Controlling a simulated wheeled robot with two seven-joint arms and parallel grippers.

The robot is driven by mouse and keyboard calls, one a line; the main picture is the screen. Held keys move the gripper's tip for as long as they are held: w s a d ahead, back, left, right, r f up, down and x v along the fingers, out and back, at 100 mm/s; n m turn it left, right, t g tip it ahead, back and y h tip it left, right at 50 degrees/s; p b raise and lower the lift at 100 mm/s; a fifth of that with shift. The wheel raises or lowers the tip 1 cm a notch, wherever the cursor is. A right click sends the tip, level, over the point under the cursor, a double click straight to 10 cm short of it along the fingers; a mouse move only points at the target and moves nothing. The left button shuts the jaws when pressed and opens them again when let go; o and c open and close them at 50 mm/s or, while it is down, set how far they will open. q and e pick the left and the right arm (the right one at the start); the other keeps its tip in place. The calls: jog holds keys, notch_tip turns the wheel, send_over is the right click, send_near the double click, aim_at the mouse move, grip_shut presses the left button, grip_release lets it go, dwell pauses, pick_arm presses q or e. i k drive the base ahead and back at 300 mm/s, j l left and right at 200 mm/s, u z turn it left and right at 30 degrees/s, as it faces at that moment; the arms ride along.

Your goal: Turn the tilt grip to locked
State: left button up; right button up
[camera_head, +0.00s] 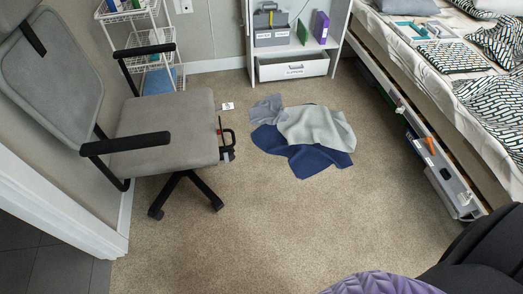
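A grey office chair (172,120) stands at the left on a black star base. The tilt grip (227,142) is a small black loop-like part with a bit of red at the right side of the seat. It is too small to tell which setting it is in. A small white card with dark marks (228,106) lies on the floor just behind it. Neither of my grippers is in view.
Crumpled grey, pale green and navy cloths (305,135) lie right of the chair. A white rack (150,45) and a cabinet (290,68) stand behind. A bed (440,90) lines the right. Carpet (260,220) in front is clear. Black and purple shapes fill the lower right.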

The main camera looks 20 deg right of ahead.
aim_at(226, 158)
jog(key=k+l, duration=0.1)
jog(key=l, duration=0.8)
jog(key=i+j, duration=0.15)
jog(key=i, duration=0.4)
jog(key=i+j, duration=0.2)
jog(key=i, duration=0.3)
jog(key=i+j, duration=0.15)
jog(key=i, duration=0.4)
